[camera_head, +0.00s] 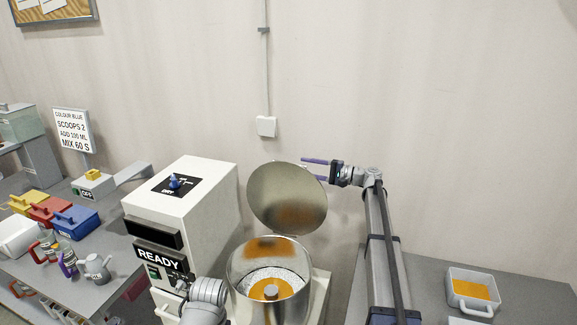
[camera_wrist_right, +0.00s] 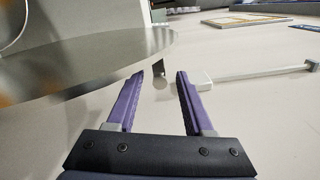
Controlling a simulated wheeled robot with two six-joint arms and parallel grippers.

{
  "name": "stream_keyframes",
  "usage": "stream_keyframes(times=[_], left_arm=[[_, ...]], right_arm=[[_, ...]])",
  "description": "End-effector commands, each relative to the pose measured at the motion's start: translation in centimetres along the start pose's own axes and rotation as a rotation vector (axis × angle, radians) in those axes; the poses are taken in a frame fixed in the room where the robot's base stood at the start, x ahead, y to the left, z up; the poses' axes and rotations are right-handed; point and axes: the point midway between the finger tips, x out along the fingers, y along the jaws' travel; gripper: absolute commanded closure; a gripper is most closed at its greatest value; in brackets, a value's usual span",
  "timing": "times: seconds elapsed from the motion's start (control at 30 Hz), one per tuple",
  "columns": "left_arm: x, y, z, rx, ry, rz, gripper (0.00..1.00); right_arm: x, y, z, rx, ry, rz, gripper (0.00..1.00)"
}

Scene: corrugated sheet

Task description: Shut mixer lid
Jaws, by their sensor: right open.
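The mixer lid (camera_head: 287,198) is a round metal disc, raised and tilted open above the mixer bowl (camera_head: 240,285). My right gripper (camera_head: 302,165) is at the lid's upper right edge, behind it, with its purple fingers apart. In the right wrist view the lid (camera_wrist_right: 100,62) fills the left side as a grey plate. A small tab (camera_wrist_right: 159,70) on its rim appears between the open fingers of the right gripper (camera_wrist_right: 160,74); contact cannot be told. Part of my left arm shows at the bottom, but its fingers are not seen.
The white mixer housing (camera_head: 205,210) with a READY display (camera_head: 159,259) stands left of the bowl. The bowl holds pale grains and orange residue. A white container (camera_head: 474,289) with orange contents is at the right. Coloured boxes (camera_head: 75,221) and small tools crowd the left table.

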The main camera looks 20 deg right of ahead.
Motion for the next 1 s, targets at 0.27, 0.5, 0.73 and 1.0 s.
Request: stream_keyframes(times=[0.27,0.5,0.73,1.0], left_arm=[[0.0,0.0,0.0,0.0,0.0,0.0,0.5],[0.0,0.0,0.0,0.0,0.0,0.0,0.5],[0.0,0.0,0.0,0.0,0.0,0.0,0.5],[0.0,0.0,0.0,0.0,0.0,0.0,0.5]], right_arm=[[4.0,0.0,0.0,0.0,-0.002,0.001,0.48],[6.8,0.0,0.0,0.0,0.0,0.0,0.48],[6.9,0.0,0.0,0.0,0.0,0.0,0.48],[6.9,0.0,0.0,0.0,0.0,0.0,0.75]])
